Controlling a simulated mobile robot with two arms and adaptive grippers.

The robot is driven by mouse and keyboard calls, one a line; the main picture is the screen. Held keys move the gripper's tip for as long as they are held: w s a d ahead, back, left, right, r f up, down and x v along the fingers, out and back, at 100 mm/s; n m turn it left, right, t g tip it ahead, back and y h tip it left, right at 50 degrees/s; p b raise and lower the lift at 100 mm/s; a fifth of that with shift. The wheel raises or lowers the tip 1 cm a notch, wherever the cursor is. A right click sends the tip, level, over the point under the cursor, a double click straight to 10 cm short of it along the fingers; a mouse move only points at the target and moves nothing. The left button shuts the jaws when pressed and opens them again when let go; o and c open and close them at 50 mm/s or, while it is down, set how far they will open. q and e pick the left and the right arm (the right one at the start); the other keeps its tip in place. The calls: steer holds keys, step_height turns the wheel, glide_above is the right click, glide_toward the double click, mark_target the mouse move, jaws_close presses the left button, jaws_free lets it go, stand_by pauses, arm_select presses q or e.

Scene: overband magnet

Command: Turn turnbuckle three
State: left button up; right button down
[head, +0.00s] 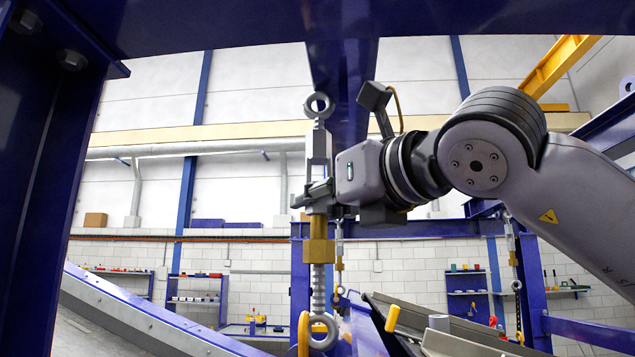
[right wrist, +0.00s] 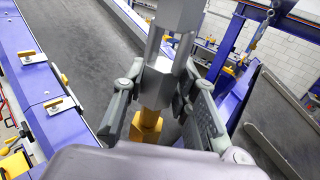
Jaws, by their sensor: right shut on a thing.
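A turnbuckle (head: 319,146) hangs upright in the middle of the head view, with a grey ring at its top, a grey body, a yellow nut, a threaded rod and a ring at its lower end. My right gripper (head: 318,196) comes in from the right and is shut on the turnbuckle's body just above the yellow nut. In the right wrist view the grey body (right wrist: 177,62) stands between the fingers of my right gripper (right wrist: 164,92), with the yellow nut below. The fingers partly hide the body. No number shows on it. My left gripper is not in view.
Two other turnbuckles hang farther back, one behind the gripper (head: 339,251) and one at the right (head: 515,262). A blue post (head: 42,150) stands at the left and a blue beam (head: 220,22) crosses overhead. A belt (right wrist: 95,50) runs below.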

steer(key=shift+a+f, duration=0.1)
steer(key=shift+f, duration=0.05)
steer(key=shift+s+f+m+t+h+b, duration=0.1)
steer(key=shift+m+t+h+b, duration=0.35)
steer(key=shift+b, duration=0.35)
steer(key=c, duration=1.2)
jaws_free()
steer(key=shift+r, duration=0.2)
steer(key=shift+c, duration=0.2)
steer(key=shift+s+d, duration=0.35)
steer(key=shift+s, duration=0.1)
steer(key=b+v, duration=0.3)
steer(key=v, duration=0.3)
steer(key=shift+s+d+b, duration=0.2)
steer(key=shift+s+b, duration=0.15)
